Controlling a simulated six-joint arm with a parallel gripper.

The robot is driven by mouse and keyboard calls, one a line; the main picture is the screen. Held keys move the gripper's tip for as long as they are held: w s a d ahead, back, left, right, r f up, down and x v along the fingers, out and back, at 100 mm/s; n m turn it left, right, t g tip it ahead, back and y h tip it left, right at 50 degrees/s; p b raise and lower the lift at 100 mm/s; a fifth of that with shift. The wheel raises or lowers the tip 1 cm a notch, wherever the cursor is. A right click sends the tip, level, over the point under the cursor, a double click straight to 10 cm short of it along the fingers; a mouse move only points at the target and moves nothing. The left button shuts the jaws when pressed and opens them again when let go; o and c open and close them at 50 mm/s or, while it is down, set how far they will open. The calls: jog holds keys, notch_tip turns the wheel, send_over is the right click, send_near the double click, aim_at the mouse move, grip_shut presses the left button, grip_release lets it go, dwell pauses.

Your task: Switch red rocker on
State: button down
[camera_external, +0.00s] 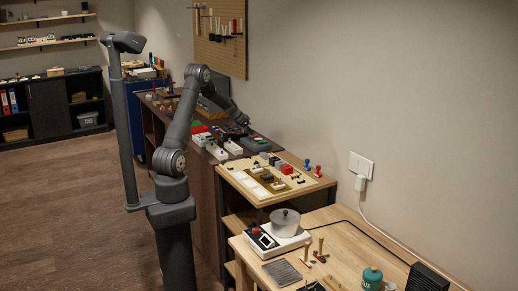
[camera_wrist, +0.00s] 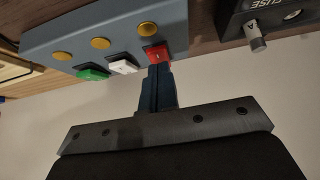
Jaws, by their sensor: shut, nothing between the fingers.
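The red rocker (camera_wrist: 156,53) sits on the edge of a blue-grey switch box (camera_wrist: 115,28) in the wrist view, at the right end of a row with a white rocker (camera_wrist: 122,67) and a green rocker (camera_wrist: 92,74). A white mark shows on its red face. My gripper (camera_wrist: 158,72) is shut and empty, its fingertips right at the red rocker and overlapping its lower edge in the picture. I cannot tell whether they touch it. In the external view my gripper (camera_external: 242,121) is small over the far workbench, and the red rocker cannot be made out there.
Three round yellow parts (camera_wrist: 101,43) line the box above the rockers. A dark fuse box (camera_wrist: 284,14) with a knob stands close on the right. Several other devices crowd the bench in the external view, with a wooden board (camera_external: 240,176) of parts nearer the camera.

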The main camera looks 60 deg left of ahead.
jog(key=shift+r, duration=0.25)
jog(key=v, duration=1.3)
jog(key=shift+s+f, duration=0.2)
jog(key=shift+s, duration=0.2)
jog(key=x, duration=0.3)
jog(key=w+r+x, duration=0.1)
jog(key=x, duration=0.7)
jog(key=shift+w+r, duration=0.15)
jog(key=shift+w, duration=0.2)
jog(key=shift+w+r, duration=0.6)
jog(key=shift+r, duration=0.1)
jog(key=shift+v, duration=2)
